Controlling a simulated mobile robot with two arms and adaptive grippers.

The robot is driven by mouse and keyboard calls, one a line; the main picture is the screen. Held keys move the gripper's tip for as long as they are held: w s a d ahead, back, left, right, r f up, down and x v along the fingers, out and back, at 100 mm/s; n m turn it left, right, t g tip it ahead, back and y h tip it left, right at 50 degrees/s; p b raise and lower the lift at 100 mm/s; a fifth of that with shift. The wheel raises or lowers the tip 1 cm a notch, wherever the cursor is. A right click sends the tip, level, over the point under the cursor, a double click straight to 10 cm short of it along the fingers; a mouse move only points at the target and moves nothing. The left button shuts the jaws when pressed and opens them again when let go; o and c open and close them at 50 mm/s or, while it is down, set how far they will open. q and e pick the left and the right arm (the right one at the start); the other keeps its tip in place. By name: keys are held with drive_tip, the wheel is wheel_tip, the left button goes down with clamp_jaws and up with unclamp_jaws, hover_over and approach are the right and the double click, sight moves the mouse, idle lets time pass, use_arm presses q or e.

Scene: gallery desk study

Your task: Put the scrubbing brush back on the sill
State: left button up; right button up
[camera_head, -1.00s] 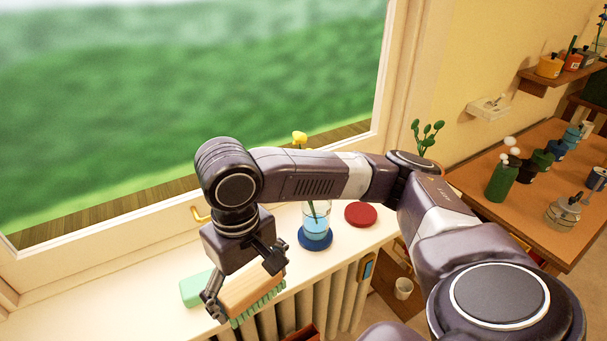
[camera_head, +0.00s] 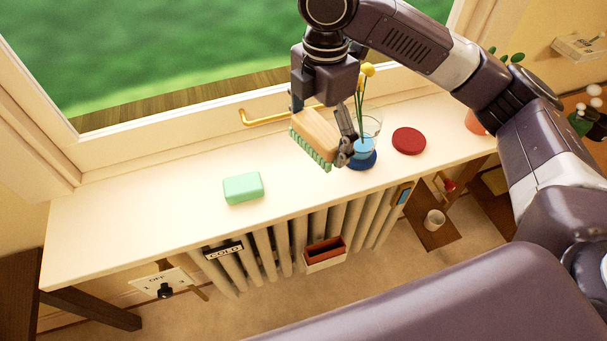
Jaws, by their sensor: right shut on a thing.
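The scrubbing brush (camera_head: 317,135) has a wooden back and green bristles. My right gripper (camera_head: 325,118) is shut on it and holds it tilted, with the bristles toward the lower left. The brush appears above the cream window sill (camera_head: 140,225), in front of the glass vase; whether it touches the sill I cannot tell. My left gripper is not in view.
A green block (camera_head: 243,188) lies on the sill, left of the brush. Close by on the right are a vase (camera_head: 368,130) with a yellow flower on a blue coaster (camera_head: 362,160) and a red disc (camera_head: 409,141). A brass window handle (camera_head: 262,118) is behind. The sill's left part is clear.

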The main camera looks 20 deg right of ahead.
sight(307, 115)
drive_tip(key=w+r+n, duration=0.1)
drive_tip(key=n, duration=0.2)
drive_tip(key=w+a+r+n, duration=0.1)
drive_tip(key=n, duration=0.2)
drive_tip(key=w+r+n, duration=0.1)
drive_tip(key=n, duration=0.3)
drive_tip(key=shift+w+a+r+p, duration=0.15)
drive_tip(key=shift+w+p, duration=0.15)
drive_tip(key=shift+p, duration=0.05)
drive_tip(key=n, duration=0.2)
drive_tip(key=w+r+n, duration=0.1)
drive_tip(key=shift+a+n, duration=0.15)
drive_tip(key=shift+n, duration=0.55)
wheel_tip(307, 115, down, 15)
drive_tip(key=p, duration=0.3)
drive_tip(key=shift+f, duration=0.15)
wheel_tip(307, 115, down, 4)
drive_tip(key=shift+p, duration=0.45)
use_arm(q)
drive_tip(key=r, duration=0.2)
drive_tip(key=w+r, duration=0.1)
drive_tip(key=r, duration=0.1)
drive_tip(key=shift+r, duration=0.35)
use_arm(e)
drive_tip(key=shift+f, duration=0.3)
